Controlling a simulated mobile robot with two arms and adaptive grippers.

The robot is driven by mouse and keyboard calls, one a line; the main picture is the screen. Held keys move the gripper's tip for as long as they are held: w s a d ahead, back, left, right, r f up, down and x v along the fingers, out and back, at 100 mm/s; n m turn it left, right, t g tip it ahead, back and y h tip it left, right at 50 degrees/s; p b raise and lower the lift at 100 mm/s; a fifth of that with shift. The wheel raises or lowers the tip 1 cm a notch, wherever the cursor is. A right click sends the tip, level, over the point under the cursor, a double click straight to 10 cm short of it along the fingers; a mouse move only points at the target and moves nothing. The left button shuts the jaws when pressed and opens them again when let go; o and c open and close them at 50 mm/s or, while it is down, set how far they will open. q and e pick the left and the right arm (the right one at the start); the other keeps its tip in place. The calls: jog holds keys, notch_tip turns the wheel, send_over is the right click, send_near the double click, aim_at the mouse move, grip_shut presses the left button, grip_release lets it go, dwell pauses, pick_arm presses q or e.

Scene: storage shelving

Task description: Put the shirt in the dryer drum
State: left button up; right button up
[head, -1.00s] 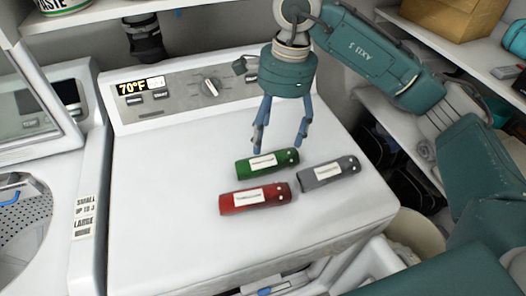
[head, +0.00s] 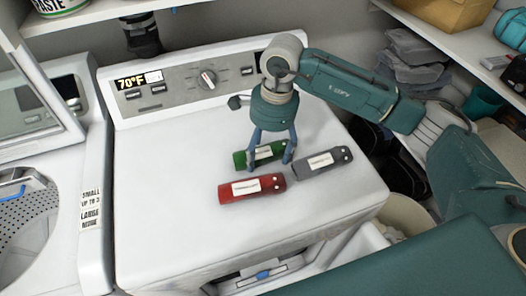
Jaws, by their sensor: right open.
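I see no shirt that I can make out. A white machine with a control panel (head: 185,85) reading 70°F stands in the middle; no drum of it shows clearly. Left of it, an open-lidded machine shows a perforated metal drum (head: 30,212). My right gripper (head: 270,161) is open, pointing down, its fingers either side of a green labelled cylinder (head: 264,152) on the white top. I cannot tell whether they touch it. My left gripper is not in view.
A red cylinder (head: 252,189) and a grey cylinder (head: 322,161) lie close to the green one. The front and left of the white top (head: 165,225) are clear.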

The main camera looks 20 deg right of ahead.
jog(key=c, duration=1)
jog(key=shift+r, duration=0.15)
